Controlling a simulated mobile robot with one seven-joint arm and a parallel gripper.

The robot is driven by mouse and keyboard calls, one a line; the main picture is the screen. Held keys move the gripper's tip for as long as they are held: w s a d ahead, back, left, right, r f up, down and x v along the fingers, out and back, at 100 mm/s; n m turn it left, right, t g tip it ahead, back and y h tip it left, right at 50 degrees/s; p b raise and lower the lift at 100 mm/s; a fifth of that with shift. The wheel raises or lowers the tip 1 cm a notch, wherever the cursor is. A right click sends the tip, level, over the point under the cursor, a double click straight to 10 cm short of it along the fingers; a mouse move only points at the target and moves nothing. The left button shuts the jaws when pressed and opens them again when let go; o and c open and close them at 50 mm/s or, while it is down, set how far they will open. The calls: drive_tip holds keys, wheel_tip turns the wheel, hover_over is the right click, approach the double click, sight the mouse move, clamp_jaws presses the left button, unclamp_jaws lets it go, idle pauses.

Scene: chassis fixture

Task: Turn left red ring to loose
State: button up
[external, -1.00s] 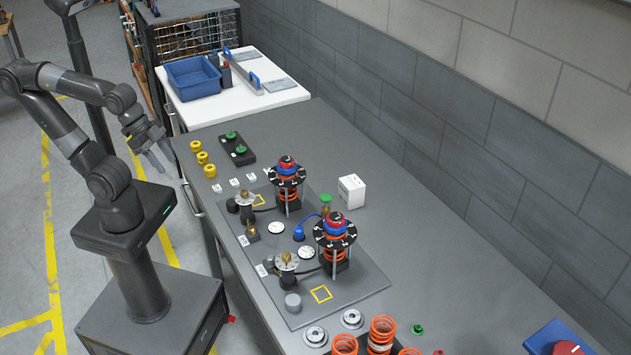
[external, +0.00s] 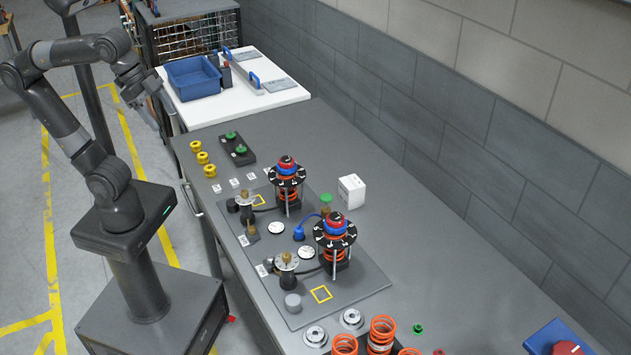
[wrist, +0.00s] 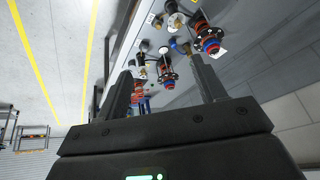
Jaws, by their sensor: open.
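Two spring fixtures stand on a grey plate on the bench. Each has a black disc with white marks above an orange spring, with red and blue rings on top. The left red ring (external: 286,160) is on the farther fixture in the external view. The other red ring (external: 335,218) is on the nearer one. Both fixtures also show in the wrist view, one red-and-blue top (wrist: 211,44) between and beyond my fingers at the upper right. My gripper (external: 157,122) is raised off the bench's left side, well away from both rings. Its fingers are apart and empty in the wrist view (wrist: 164,88).
Yellow knobs (external: 202,157) and a black block with green knobs (external: 236,149) sit near the bench's far left edge. A blue bin (external: 193,78) stands on a white table behind. A white box (external: 351,191) and loose orange springs (external: 381,332) are also on the bench.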

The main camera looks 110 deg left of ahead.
drive_tip(key=w+f+m+g+h, duration=0.35)
drive_tip(key=w+f+m, duration=0.25)
drive_tip(key=w+f, duration=1.95)
drive_tip(key=w+a+r+t+h, duration=0.2)
drive_tip(key=a+r+t+h, duration=0.45)
drive_tip(key=r, duration=0.55)
drive_tip(key=s+a+r+t, duration=0.4)
drive_tip(key=a+r, duration=0.3)
drive_tip(key=a, duration=0.1)
drive_tip(key=s+a+r+t, duration=0.3)
drive_tip(key=a+r, duration=0.4)
drive_tip(key=a, duration=0.1)
approach(290, 163)
drive_tip(key=x, duration=0.9)
drive_tip(key=shift+w+f, duration=0.1)
drive_tip(key=shift+w, duration=0.25)
